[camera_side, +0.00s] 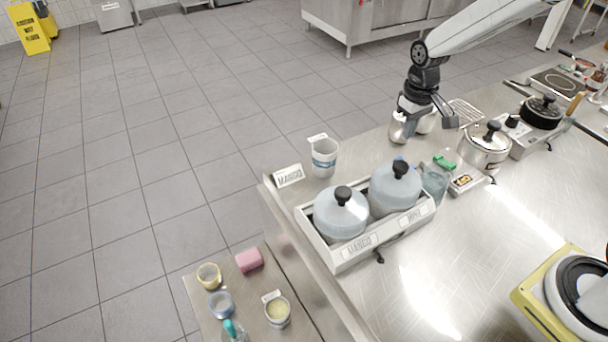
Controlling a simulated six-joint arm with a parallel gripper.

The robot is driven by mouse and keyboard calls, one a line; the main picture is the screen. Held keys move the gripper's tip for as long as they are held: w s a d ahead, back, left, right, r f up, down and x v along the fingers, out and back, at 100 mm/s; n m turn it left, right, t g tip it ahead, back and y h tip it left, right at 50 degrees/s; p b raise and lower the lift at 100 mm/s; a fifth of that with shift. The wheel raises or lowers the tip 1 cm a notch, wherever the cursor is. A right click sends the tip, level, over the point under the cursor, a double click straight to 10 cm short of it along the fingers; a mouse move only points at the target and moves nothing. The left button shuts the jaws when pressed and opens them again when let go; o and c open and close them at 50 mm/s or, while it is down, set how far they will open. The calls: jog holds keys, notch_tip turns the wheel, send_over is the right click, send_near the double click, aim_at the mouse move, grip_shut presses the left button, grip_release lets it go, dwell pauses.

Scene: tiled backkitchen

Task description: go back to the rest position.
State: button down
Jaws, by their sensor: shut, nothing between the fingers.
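My gripper (449,121) is above the far side of the steel counter, at the end of my arm coming in from the upper right. Its fingers are shut with nothing between them. It is seen small and at an angle, close to shiny metal containers (399,131) on the counter. Whether it touches anything there I cannot tell.
A white tray (345,258) holds two domed, black-knobbed containers (341,214). Beside it are a white cup (324,158), a glass jar (435,181) and a lidded pot (485,148). A black pan (541,112) sits further right. The counter's front middle is clear.

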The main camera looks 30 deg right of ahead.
jog(key=shift+s, duration=0.1)
jog(key=s+a+r+t, duration=0.1)
jog(key=s+a+t, duration=0.1)
jog(key=s, duration=1.3)
jog(key=shift+a+t, duration=0.3)
jog(key=shift+a, duration=0.3)
jog(key=shift+s, duration=0.1)
